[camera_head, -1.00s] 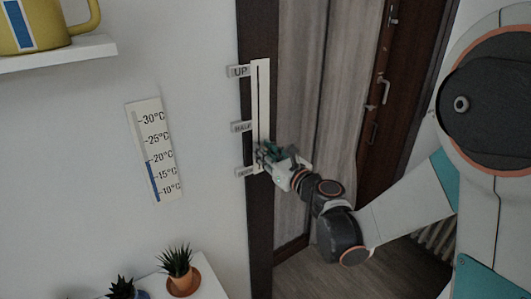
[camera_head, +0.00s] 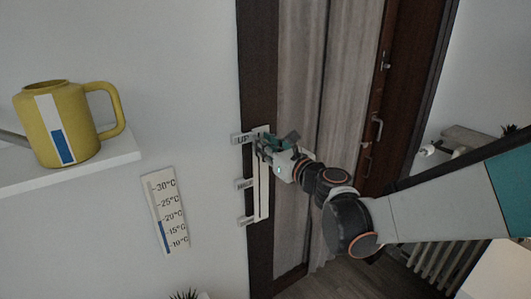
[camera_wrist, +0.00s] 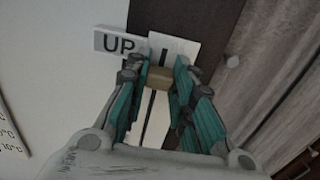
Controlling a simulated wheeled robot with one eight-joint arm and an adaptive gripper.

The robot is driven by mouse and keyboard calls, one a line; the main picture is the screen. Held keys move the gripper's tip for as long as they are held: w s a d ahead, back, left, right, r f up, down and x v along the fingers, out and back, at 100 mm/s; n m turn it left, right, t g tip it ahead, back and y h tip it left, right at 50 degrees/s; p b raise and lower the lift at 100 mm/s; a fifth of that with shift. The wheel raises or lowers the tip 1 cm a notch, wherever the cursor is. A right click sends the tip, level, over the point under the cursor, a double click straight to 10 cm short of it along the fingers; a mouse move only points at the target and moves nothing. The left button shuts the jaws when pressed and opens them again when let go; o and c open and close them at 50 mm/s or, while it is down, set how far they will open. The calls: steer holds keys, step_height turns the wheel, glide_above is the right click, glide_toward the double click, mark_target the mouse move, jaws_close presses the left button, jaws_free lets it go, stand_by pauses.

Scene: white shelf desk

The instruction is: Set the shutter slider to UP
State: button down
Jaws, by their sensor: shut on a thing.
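The shutter slider is a white vertical track (camera_head: 264,200) with a dark slot, on a dark brown post. Its labels are UP (camera_head: 242,139) at the top, HALF (camera_head: 244,185) in the middle and a third, hard to read, at the bottom (camera_head: 247,221). My gripper (camera_head: 262,141) is at the upper part of the track, level with UP. In the wrist view, my gripper (camera_wrist: 159,75) is shut on a tan knob (camera_wrist: 157,80), just below the UP label (camera_wrist: 119,43). A short stretch of slot shows above the knob.
A yellow watering can (camera_head: 65,125) stands on a white wall shelf (camera_head: 110,158) at the left. A thermometer plate (camera_head: 167,210) hangs on the wall. Grey curtains (camera_head: 300,90) and a dark door frame are right of the track. A radiator (camera_head: 436,265) is at lower right.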

steer(key=shift+w+r+p, duration=0.1)
steer(key=shift+r+p, duration=0.45)
steer(key=shift+r, duration=0.75)
steer(key=c, duration=1.4)
jaws_free()
steer(key=shift+o, duration=0.2)
steer(key=v, duration=1.2)
